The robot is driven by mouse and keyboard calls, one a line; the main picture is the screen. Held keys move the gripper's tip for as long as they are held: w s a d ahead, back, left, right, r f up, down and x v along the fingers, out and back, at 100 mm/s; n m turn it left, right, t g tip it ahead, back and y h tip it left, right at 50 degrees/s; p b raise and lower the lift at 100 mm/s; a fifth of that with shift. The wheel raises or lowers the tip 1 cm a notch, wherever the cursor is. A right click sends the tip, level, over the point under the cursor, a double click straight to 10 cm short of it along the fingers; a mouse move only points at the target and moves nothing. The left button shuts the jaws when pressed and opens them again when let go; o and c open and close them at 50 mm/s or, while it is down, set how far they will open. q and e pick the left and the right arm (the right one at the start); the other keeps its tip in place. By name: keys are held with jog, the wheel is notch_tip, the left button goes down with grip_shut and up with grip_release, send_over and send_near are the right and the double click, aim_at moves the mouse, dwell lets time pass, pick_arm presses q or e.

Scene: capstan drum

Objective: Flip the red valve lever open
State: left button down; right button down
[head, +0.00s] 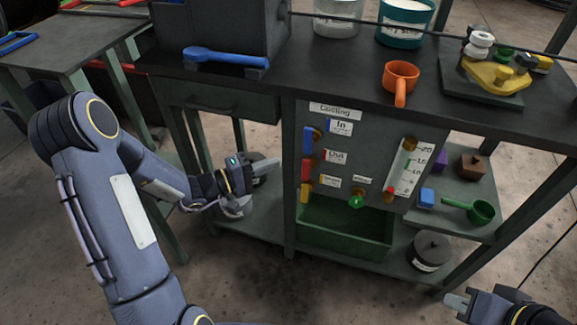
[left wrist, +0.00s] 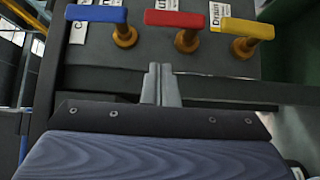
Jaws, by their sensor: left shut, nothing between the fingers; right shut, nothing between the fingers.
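The red valve lever (head: 307,169) is on the grey cooling panel (head: 370,133), between a blue lever (head: 308,139) above and a yellow lever (head: 306,191) below. Its handle stands upright in the head view. In the left wrist view, the red lever (left wrist: 176,19) lies beyond the fingertips, on a brass stem. My left gripper (head: 270,165) is shut and empty, left of the panel and apart from the red lever. The shut fingers also show in the left wrist view (left wrist: 160,72). My right gripper (head: 459,304) is shut and empty at the lower right, away from the panel.
The blue lever (left wrist: 95,14) and yellow lever (left wrist: 247,27) flank the red one closely. A green knob (head: 356,201) and a gauge (head: 405,168) are farther right. The dark worktop (head: 340,65) overhangs the panel, and a green bin (head: 345,232) sits below.

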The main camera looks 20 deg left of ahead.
aim_at(308, 166)
pick_arm(q)
jog(key=d, duration=0.5)
jog(key=shift+w, duration=0.35)
jog(key=shift+w, duration=0.1)
